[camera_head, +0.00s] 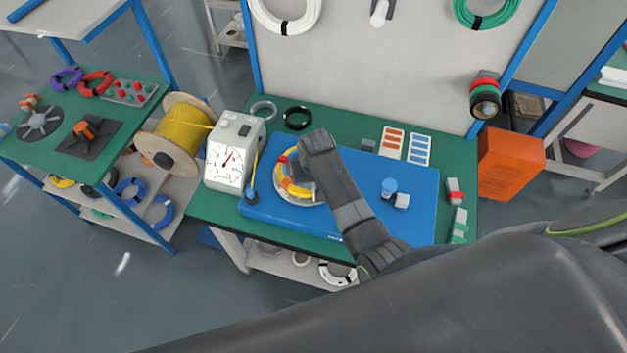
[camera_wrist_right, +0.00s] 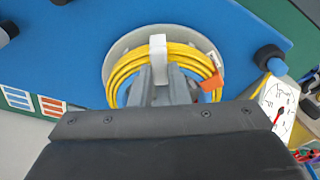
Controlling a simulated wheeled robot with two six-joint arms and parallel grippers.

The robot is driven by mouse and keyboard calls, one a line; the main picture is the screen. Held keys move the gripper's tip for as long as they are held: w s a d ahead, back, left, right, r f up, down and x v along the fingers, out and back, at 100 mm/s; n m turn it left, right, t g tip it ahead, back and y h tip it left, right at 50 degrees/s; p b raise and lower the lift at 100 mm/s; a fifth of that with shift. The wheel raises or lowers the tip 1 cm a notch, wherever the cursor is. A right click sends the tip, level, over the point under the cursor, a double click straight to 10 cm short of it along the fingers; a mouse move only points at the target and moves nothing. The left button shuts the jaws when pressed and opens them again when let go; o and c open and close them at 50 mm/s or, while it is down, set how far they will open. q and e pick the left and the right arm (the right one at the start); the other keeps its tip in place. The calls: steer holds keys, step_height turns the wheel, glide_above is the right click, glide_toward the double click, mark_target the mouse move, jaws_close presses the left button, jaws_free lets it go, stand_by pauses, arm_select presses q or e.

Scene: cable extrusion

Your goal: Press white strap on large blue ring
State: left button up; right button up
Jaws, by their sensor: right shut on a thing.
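A yellow cable coil (camera_head: 283,172) lies on a round pale grey plate (camera_head: 306,201) on the blue mat; the coil also shows in the right wrist view (camera_wrist_right: 126,67). Blue (camera_wrist_right: 123,97) shows along the coil's inner side; I cannot tell whether it is a ring. A white strap (camera_wrist_right: 158,50) stands across the coil's far side in the right wrist view. My right gripper (camera_wrist_right: 161,84) is shut on the white strap, low over the coil. In the head view my right gripper (camera_head: 303,172) partly covers the coil. My left gripper is not in view.
A dial gauge box (camera_head: 228,157) and a yellow cable spool (camera_head: 180,128) stand left of the coil. An orange tag (camera_wrist_right: 211,82) lies on the coil.

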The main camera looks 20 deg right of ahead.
steer(key=shift+f, duration=0.3)
steer(key=shift+s+f, duration=0.1)
stand_by(1.4)
steer(key=o, duration=0.9)
steer(key=shift+c, duration=0.2)
steer(key=shift+p, duration=0.3)
steer(key=shift+r+p, duration=0.7)
steer(key=shift+r, duration=3.4)
